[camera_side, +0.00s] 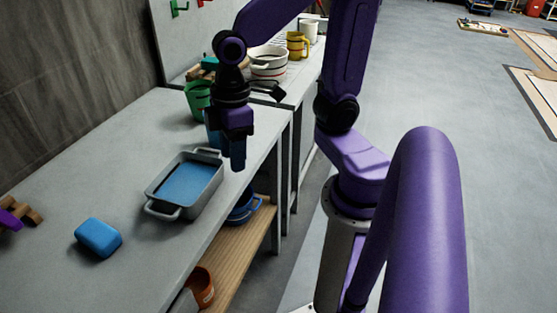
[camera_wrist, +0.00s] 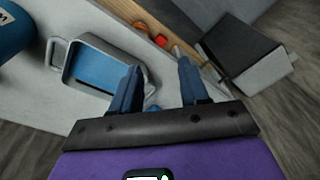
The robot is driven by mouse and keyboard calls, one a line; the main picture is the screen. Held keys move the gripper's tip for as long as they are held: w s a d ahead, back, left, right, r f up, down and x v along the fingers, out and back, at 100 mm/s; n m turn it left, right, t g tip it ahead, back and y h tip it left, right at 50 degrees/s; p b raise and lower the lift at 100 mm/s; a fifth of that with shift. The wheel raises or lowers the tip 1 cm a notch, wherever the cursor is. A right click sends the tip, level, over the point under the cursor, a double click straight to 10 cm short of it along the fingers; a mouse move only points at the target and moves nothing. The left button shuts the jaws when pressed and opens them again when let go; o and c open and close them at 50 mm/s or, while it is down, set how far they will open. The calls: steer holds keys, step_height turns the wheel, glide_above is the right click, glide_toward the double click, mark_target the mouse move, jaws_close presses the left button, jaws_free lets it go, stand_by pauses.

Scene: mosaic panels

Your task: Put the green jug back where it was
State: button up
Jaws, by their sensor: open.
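A green jug or cup (camera_side: 197,100) stands on the grey bench in the side view, behind and left of my gripper. My arm partly covers it, so I cannot tell if it has a handle. My gripper (camera_side: 238,162) points down above the bench near its right edge, right of the grey tray. In the wrist view my gripper's two blue fingers (camera_wrist: 158,72) are apart with nothing between them. The green jug does not show in the wrist view.
A grey handled tray (camera_side: 208,192) with a blue inside sits on the bench (camera_side: 60,175). A blue block (camera_side: 98,236) lies nearer. A white pot (camera_side: 268,66) and yellow mug (camera_side: 296,46) stand farther back. The lower shelf holds an orange cup (camera_side: 203,288).

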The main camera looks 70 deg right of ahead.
steer(key=s+d+f+n, duration=0.1)
steer(key=s+n, duration=0.1)
steer(key=s, duration=0.7)
steer(key=shift+d+n+h, duration=0.25)
steer(key=shift+n+h, duration=0.15)
